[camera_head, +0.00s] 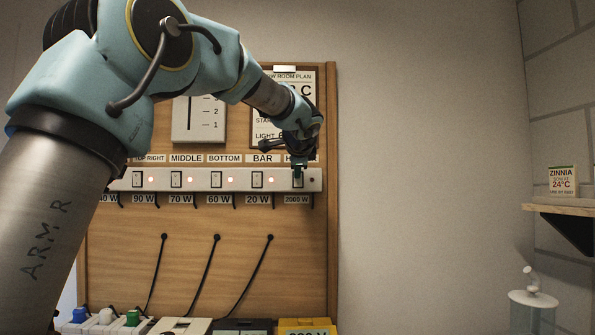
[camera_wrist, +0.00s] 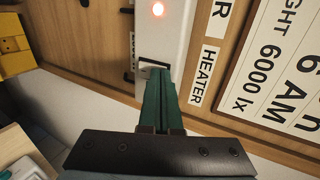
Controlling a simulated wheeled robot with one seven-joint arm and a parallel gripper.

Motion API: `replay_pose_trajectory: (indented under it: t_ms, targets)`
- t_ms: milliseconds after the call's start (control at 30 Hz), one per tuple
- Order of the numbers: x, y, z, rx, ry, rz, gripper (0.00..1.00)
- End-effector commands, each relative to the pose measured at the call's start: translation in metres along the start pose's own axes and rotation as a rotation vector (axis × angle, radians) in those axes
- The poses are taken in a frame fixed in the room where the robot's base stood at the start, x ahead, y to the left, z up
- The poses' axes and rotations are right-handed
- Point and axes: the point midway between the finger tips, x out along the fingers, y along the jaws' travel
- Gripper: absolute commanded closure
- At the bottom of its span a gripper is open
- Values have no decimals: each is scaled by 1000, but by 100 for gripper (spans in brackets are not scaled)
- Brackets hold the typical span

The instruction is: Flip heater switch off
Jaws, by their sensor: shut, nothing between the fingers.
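The heater switch (camera_head: 298,182) is the rightmost rocker on the white switch strip (camera_head: 317,179), above the 2000 W label. In the wrist view, only its edge (camera_wrist: 147,66) shows beside my fingertips, and the rest is hidden. Which way it is tipped cannot be told. The HEATER label (camera_wrist: 205,75) is right beside it there. My gripper (camera_head: 299,169) is shut with nothing held, its green fingertips (camera_wrist: 157,71) at the heater switch. Touching or just apart cannot be told. A red light (camera_wrist: 157,9) glows on the strip near it.
Other rockers, such as the BAR switch (camera_head: 257,180), sit left along the strip with lit red lights between. A wooden board (camera_head: 200,280) carries the strip. A yellow box (camera_head: 306,326) stands below. A shelf (camera_head: 565,209) is at the right, with bare wall between.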

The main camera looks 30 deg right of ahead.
Motion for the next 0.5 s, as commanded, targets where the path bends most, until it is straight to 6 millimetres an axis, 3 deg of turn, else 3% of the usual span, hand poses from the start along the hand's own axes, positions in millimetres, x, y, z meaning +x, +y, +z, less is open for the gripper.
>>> replay_pose_trajectory:
  t_ms: [500]
  targets:
    - [-7, -14, 0, -1, 0, -1, 100]
